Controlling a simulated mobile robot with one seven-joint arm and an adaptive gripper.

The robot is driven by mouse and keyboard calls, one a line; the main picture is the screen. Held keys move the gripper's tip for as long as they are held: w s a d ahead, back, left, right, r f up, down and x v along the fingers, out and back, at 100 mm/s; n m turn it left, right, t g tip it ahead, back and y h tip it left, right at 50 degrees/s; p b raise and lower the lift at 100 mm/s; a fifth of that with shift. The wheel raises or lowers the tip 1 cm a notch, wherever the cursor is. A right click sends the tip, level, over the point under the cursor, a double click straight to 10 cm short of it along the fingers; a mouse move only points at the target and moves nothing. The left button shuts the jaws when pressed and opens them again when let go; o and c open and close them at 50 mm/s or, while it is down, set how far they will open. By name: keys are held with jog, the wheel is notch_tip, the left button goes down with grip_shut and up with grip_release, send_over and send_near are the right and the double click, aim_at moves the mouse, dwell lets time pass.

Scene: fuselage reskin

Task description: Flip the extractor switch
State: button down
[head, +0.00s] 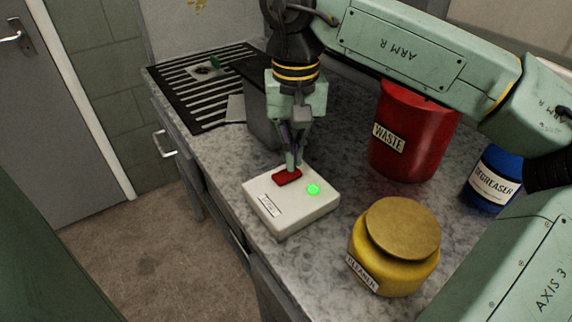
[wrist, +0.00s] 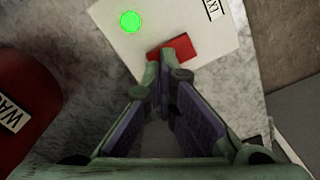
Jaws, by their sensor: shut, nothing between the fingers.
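The extractor switch is a white box (head: 290,212) on the speckled worktop, with a red rocker (head: 287,178) and a green light (head: 313,189) that is lit. A small label sits on its near side, too small to read. My gripper (head: 291,168) points down with its fingertips at the red rocker. In the wrist view the shut fingertips (wrist: 165,62) overlap the near edge of the red rocker (wrist: 180,47), and the green light (wrist: 130,21) shows beside it. Nothing is between the fingers. I cannot tell whether the tips press on the rocker.
A red waste bin (head: 413,135) stands right of the switch. A yellow cleaner jar (head: 374,268) stands in front, and a blue degreaser container (head: 486,199) is at the right. A slotted black grille (head: 190,103) and a grey container (head: 262,115) lie behind. The worktop's front edge is close at the left.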

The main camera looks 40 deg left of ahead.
jog(key=shift+r+p, duration=1.85)
jog(key=shift+r, duration=0.65)
jog(key=shift+f, duration=0.1)
